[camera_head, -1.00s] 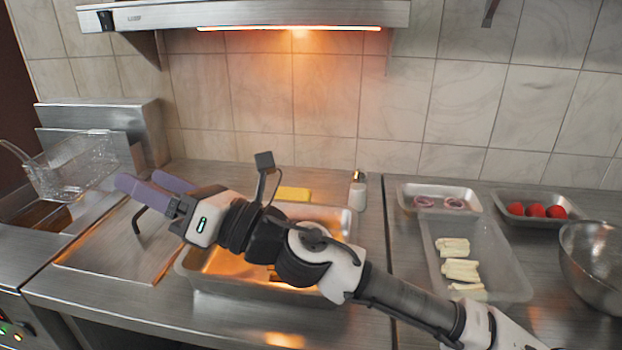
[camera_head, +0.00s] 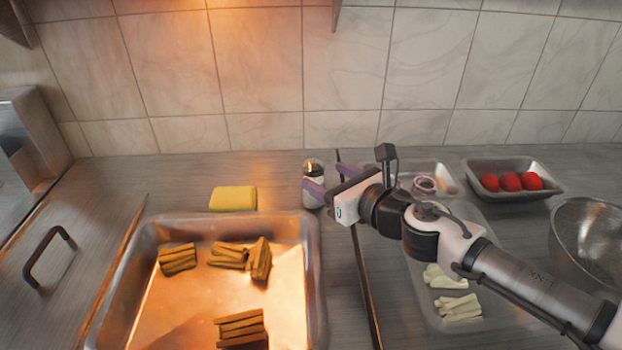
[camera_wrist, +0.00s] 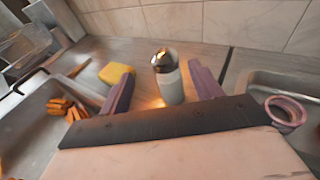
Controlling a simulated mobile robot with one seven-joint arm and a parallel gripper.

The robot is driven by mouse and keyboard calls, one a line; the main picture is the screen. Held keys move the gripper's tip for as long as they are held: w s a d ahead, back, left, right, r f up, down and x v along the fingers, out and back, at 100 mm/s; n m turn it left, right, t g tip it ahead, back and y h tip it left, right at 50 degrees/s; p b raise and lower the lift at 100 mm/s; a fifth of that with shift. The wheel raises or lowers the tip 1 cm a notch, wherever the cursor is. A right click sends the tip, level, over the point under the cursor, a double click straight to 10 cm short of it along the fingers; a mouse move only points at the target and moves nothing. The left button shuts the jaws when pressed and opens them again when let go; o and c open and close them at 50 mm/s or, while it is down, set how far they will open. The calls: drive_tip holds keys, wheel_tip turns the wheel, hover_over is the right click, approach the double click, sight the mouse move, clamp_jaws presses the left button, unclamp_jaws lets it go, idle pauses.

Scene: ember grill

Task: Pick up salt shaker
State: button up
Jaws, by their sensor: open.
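The salt shaker (camera_head: 313,184) is a small white-bodied shaker with a shiny metal top, standing upright on the steel counter near the tiled wall. In the wrist view the shaker (camera_wrist: 167,78) stands between my two purple fingers, a little beyond or level with their tips. My gripper (camera_head: 310,180) is open, with its fingers reaching left toward the shaker in the head view. It also shows open in the wrist view (camera_wrist: 160,78). I cannot tell whether either finger touches the shaker. Part of the shaker's right side is hidden by the fingers in the head view.
A yellow block (camera_head: 233,198) lies left of the shaker. A large tray (camera_head: 314,270) with bundles of fried sticks is in front. At right are a tray of red tomatoes (camera_head: 510,181), a tray with pale strips (camera_head: 450,300), onion rings (camera_head: 424,186) and a metal bowl (camera_head: 590,240).

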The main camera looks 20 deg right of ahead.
sight(320, 170)
drive_tip(key=shift+d+p+x, duration=0.15)
drive_tip(key=shift+p+x, duration=0.45)
drive_tip(key=shift+x, duration=0.95)
drive_tip(key=shift+d+p+x, duration=0.15)
drive_tip(key=shift+p+x, duration=0.4)
drive_tip(key=shift+x, duration=1)
drive_tip(key=shift+w, duration=0.15)
drive_tip(key=c, duration=1.2)
